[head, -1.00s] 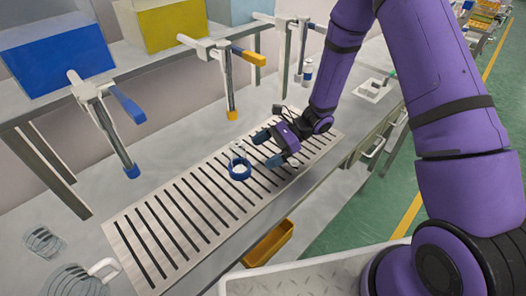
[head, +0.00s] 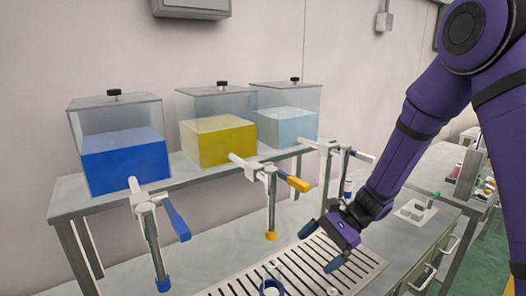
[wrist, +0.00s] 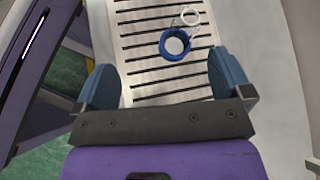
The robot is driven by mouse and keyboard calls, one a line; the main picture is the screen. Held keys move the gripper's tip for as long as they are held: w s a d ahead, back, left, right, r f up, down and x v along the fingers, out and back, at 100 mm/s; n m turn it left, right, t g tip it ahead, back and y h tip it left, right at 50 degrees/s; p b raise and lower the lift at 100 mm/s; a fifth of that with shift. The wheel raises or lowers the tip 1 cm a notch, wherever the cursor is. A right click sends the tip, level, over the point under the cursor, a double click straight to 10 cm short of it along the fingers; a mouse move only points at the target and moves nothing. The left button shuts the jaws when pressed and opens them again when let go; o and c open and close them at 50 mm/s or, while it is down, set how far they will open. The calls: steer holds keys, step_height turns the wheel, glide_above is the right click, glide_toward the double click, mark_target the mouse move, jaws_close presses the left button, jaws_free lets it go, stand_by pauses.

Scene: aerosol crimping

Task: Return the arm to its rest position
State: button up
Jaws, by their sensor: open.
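My purple arm reaches down from the upper right in the head view. My gripper (head: 318,247) is open and empty above the slotted grate (head: 313,270). In the wrist view my gripper (wrist: 165,82) shows two blue fingers spread wide with nothing between them. A blue ring-shaped item with a pale centre (wrist: 175,44) stands on the grate beyond the fingertips, apart from them. In the head view this blue item (head: 271,288) is partly cut off by the bottom edge.
A raised shelf carries tanks of blue (head: 125,160), yellow (head: 219,141) and pale blue liquid (head: 287,126), with dispensing taps hanging in front. A white tray (head: 415,211) lies on the bench to the right. The space above the grate is mostly clear.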

steer(key=s+d+r+n+t+h, duration=0.4)
steer(key=s+d+r, duration=0.4)
steer(key=s+r, duration=0.2)
steer(key=s+d+r+n+t+h, duration=0.4)
steer(key=s+d+r, duration=0.5)
steer(key=r, duration=0.5)
steer(key=s+n+h, duration=0.2)
steer(key=shift+r+n+t+h, duration=0.3)
steer(key=shift+r+t, duration=0.1)
